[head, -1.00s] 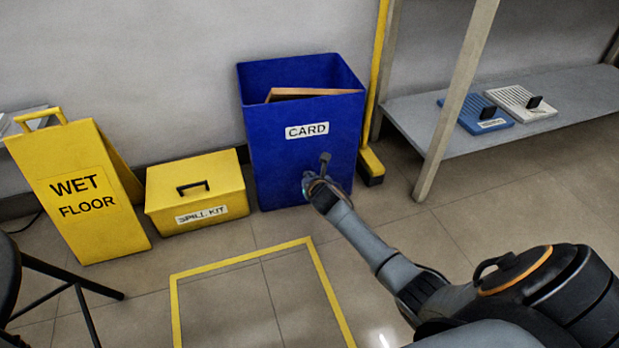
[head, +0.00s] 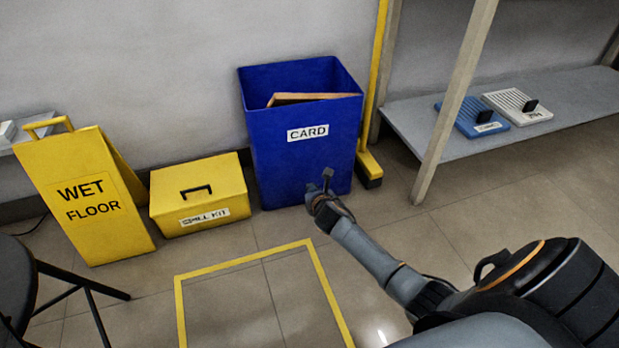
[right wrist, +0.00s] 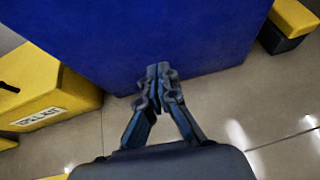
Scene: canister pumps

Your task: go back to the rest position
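My right gripper (head: 322,190) is in front of the blue CARD bin (head: 285,160) in the head view. In the right wrist view its two fingers (right wrist: 158,84) meet at the tips, with nothing seen between them. The bin (right wrist: 130,40) fills the upper part of that view, behind the fingertips. I cannot tell whether the fingertips touch the bin. My left gripper does not show in either view.
A yellow spill kit box (head: 215,180) and a yellow wet floor sign (head: 80,235) stand left of the bin. A grey shelf (head: 560,90) is at the right. A yellow-taped square (head: 245,260) on the floor is empty. A dark stool (head: 15,285) is at the left edge.

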